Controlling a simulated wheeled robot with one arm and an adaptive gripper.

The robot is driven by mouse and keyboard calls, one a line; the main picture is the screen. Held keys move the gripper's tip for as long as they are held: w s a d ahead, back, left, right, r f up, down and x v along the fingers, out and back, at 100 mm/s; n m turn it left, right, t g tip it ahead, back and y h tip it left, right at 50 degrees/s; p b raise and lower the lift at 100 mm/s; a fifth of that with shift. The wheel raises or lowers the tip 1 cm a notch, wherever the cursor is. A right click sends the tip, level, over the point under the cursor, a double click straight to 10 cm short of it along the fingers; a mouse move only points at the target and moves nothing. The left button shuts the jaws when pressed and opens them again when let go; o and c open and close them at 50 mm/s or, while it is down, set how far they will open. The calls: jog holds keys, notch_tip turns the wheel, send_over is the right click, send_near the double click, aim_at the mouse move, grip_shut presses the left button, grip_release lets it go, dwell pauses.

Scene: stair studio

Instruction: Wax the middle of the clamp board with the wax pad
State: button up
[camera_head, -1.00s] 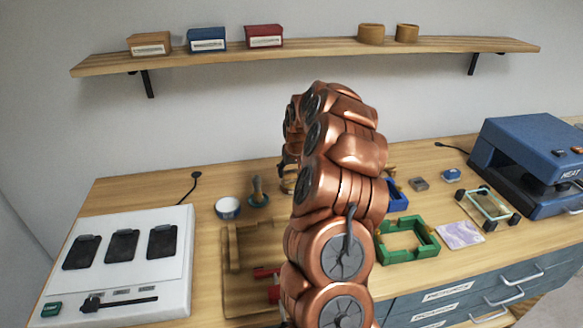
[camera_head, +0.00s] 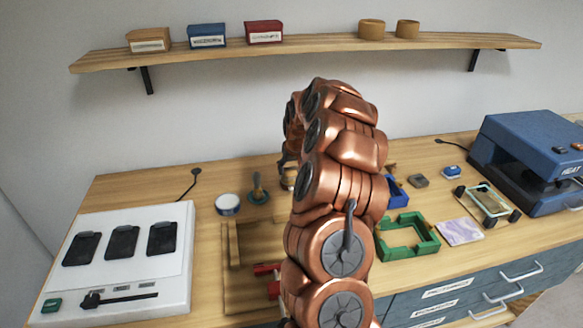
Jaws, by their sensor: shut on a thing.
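The clamp board (camera_head: 237,280) looks to be the wooden board with raised edges and red clamps (camera_head: 266,268) at the front middle of the bench. My arm hides its right part. My gripper (camera_head: 287,168) shows only as a dark piece behind the arm, left of it, over the back of the bench beyond the board. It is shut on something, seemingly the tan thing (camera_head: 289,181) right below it. The arm covers much of this, and I cannot tell if that thing is the wax pad.
A white-topped cup (camera_head: 228,205) and a handled tool on a teal base (camera_head: 258,190) stand behind the board. A white panel (camera_head: 175,275) lies left. A green frame (camera_head: 407,251), purple tile (camera_head: 459,232), glass-topped frame (camera_head: 488,203) and blue heat press (camera_head: 530,145) are right.

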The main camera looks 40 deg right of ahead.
aim_at(292, 169)
jog(key=shift+f+b, duration=0.45)
jog(key=shift+b, duration=0.15)
dwell(2.6)
jog(key=shift+r, duration=0.1)
jog(key=shift+r, duration=3.5)
jog(key=shift+s, duration=0.1)
